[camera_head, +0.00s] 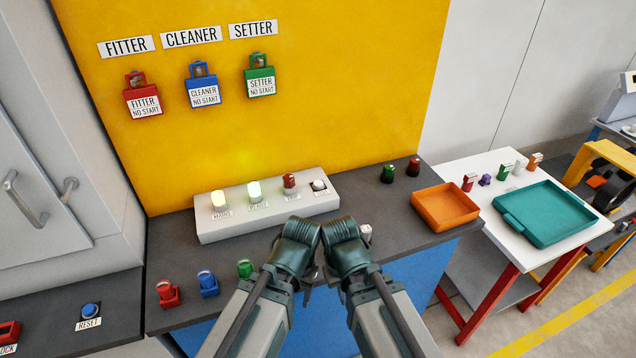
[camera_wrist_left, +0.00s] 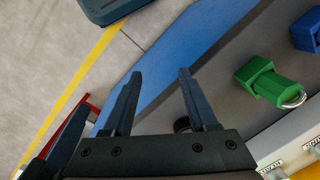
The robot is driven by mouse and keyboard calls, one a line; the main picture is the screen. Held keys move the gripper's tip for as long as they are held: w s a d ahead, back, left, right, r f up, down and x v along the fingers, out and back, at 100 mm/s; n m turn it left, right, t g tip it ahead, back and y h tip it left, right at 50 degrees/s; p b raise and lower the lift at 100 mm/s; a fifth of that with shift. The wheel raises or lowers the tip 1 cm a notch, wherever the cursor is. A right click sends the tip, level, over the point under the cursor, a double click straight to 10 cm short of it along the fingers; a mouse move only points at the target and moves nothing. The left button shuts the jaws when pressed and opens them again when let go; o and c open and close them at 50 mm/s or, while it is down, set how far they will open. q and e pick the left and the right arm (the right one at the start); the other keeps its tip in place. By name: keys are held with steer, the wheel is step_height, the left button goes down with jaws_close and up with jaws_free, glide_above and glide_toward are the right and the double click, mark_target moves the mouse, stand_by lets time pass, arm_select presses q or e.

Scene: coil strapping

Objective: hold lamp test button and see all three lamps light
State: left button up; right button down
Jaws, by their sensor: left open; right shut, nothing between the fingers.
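The pale lamp panel (camera_head: 225,235) stands at the back of the dark bench. The red TRIP lamp (camera_head: 290,182) looks unlit. A round white button (camera_head: 319,185) sits at the panel's right end; its label is too small to read. My right gripper (camera_head: 345,250) is shut and empty in front of the panel, apart from the button. My left gripper (camera_head: 295,248) is beside it; the left wrist view shows its fingers (camera_wrist_left: 158,90) open and empty. Both sets of fingertips are mostly hidden in the head view.
Red (camera_head: 168,292), blue (camera_head: 208,284) and green (camera_head: 245,268) padlocks stand front left on the bench. A blue RESET button (camera_head: 90,310) is far left. Tagged locks hang on the yellow board (camera_head: 330,90).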

arm_select(q)
jaws_close()
stand_by(1.3)
